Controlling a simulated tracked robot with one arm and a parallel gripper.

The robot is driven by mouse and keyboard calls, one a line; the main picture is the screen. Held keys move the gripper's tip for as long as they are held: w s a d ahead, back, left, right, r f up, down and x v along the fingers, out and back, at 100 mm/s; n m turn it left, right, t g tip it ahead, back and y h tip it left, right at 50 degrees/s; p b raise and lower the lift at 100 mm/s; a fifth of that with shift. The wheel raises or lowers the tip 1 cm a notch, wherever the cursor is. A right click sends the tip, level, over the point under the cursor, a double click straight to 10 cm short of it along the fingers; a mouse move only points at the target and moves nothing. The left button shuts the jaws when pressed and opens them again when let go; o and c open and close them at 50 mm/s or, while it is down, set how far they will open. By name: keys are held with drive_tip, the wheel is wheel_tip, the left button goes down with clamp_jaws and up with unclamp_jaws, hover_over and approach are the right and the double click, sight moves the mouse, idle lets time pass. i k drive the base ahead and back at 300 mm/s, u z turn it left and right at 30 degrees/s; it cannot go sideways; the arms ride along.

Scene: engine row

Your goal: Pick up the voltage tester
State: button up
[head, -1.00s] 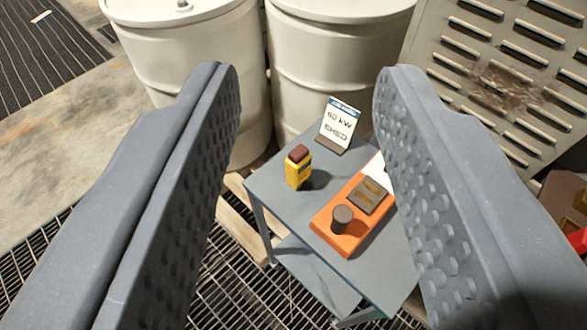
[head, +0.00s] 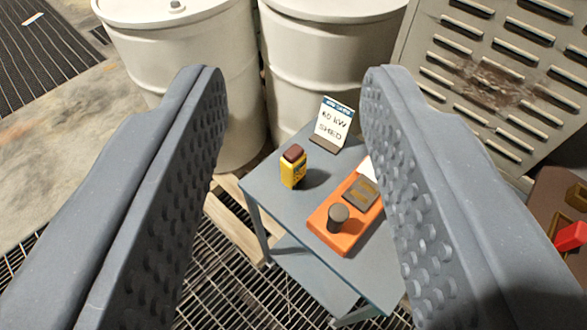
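A small upright yellow device with a dark red-brown top (head: 293,167), which looks like the voltage tester, stands on a blue-grey cart (head: 268,190). My gripper (head: 294,75) is open and empty. Its two grey, dimpled fingers frame the cart from left and right, and the yellow device shows between them in the picture, apart from both. An orange unit (head: 340,240) with a dark round knob and a brown panel lies to the right of the yellow device. The right finger hides part of its right end.
A small sign reading "60 kW SHED" (head: 333,122) stands behind the yellow device. Two pale drums (head: 185,80) (head: 330,65) stand behind the cart on a wooden pallet (head: 228,222). A louvred metal panel (head: 500,90) is at the right. A red object (head: 570,237) sits at the right edge.

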sight(292, 163)
drive_tip(key=u, duration=0.55)
drive_tip(key=k, duration=0.65)
drive_tip(key=u, duration=0.9)
drive_tip(key=k, duration=0.7)
drive_tip(key=u, duration=0.6)
drive_tip(key=i, duration=1.05)
drive_tip(key=z, duration=0.6)
drive_tip(key=i, duration=1.05)
drive_tip(key=z, duration=0.9)
drive_tip(key=i, duration=0.3)
drive_tip(key=z, duration=0.2)
drive_tip(key=k, duration=0.7)
drive_tip(key=z, duration=0.2)
drive_tip(key=i, duration=0.7)
drive_tip(key=u, duration=0.1)
